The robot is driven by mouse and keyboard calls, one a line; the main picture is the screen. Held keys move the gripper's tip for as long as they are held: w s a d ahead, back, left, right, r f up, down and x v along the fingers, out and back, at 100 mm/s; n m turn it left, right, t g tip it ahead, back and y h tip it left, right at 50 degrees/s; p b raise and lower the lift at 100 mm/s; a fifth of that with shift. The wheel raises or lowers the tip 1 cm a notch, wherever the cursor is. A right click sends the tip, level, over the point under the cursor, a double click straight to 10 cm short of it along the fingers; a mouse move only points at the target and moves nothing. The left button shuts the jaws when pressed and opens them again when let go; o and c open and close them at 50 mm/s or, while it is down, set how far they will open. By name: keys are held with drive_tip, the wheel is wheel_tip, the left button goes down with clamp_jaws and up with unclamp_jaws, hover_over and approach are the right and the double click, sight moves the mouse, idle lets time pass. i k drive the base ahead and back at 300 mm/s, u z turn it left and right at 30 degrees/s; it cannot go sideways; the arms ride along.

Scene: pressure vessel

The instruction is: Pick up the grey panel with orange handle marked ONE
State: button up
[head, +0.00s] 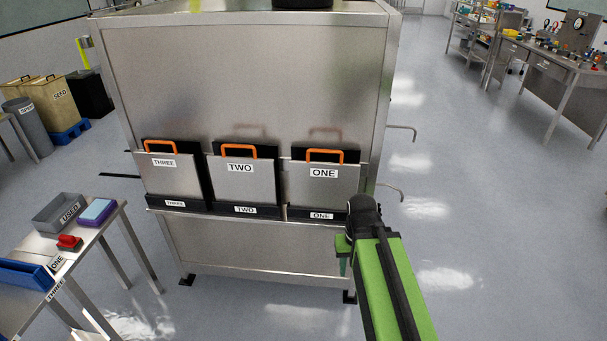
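The grey panel marked ONE (322,187) stands upright in the rightmost slot of a rack on the front of a large metal cabinet. Its orange handle (324,152) is at its top edge. A black holder labelled ONE (321,215) is at its foot. My green arm reaches in from the lower right, and its end is just right of and below the panel. My gripper (343,262) shows only in part there, apart from the handle. Its fingers are too small and hidden to tell whether they are open or shut.
Similar panels marked TWO (240,182) and THREE (175,178) stand to the left. A metal table (95,240) with a grey USED tray (62,212) and a blue tray (25,274) is at lower left. Hooked bars (405,128) stick out right of the cabinet.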

sight(324, 186)
drive_tip(key=u, duration=0.7)
drive_tip(key=i, duration=1.2)
drive_tip(key=u, duration=0.85)
